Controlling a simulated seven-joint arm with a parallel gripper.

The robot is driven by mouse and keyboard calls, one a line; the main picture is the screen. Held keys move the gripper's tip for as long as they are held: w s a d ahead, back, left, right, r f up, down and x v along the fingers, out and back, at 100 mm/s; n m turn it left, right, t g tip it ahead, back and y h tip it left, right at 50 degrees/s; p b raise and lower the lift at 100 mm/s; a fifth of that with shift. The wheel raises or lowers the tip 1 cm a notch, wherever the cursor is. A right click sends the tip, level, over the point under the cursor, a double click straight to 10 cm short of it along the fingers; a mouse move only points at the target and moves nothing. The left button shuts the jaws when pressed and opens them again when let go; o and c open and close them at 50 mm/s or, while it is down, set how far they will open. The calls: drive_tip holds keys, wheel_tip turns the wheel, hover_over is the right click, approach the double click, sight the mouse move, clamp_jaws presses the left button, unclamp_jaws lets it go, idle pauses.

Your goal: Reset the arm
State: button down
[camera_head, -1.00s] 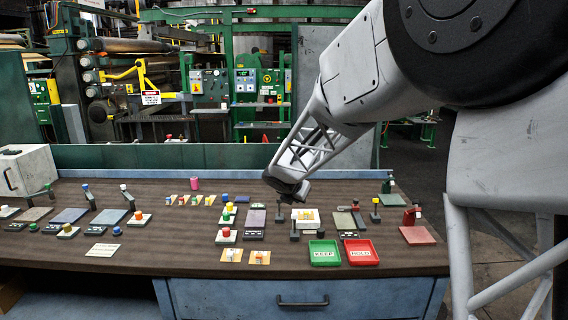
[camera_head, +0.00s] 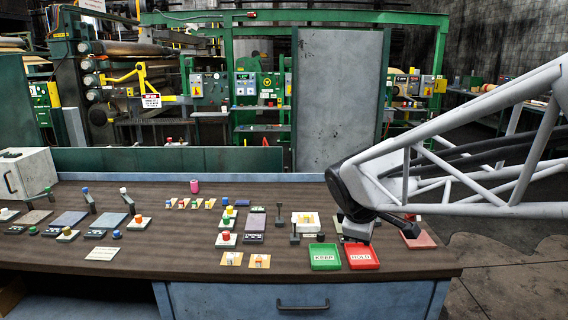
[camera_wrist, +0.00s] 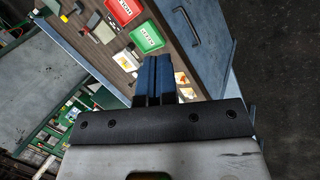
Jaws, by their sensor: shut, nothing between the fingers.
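My arm comes in from the right in the head view, and my gripper (camera_head: 356,232) hangs above the right part of the table, just behind the red HOLD tray (camera_head: 362,256). In the wrist view the two dark blue fingers of my gripper (camera_wrist: 152,62) are pressed together with nothing between them. The green KEEP tray (camera_head: 324,256) stands left of the red tray. The green tray also shows in the wrist view (camera_wrist: 146,38), beyond the fingertips.
The brown table (camera_head: 190,262) carries several button blocks, pads and small levers. A pink cylinder (camera_head: 194,186) stands near its back. A grey box (camera_head: 26,172) is at the far left. A drawer handle (camera_head: 302,305) sticks out at the front. Open floor lies to the right.

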drive_tip(key=s+d+f+m+g+y, duration=0.1)
drive_tip(key=s+f+m+g+y, duration=0.1)
drive_tip(key=s+m, duration=1)
drive_tip(key=s+f, duration=0.1)
drive_tip(key=s, duration=0.9)
drive_tip(key=shift+s+d+f+m+y, duration=0.2)
drive_tip(key=shift+s+m+y, duration=0.1)
drive_tip(key=shift+s+y, duration=0.1)
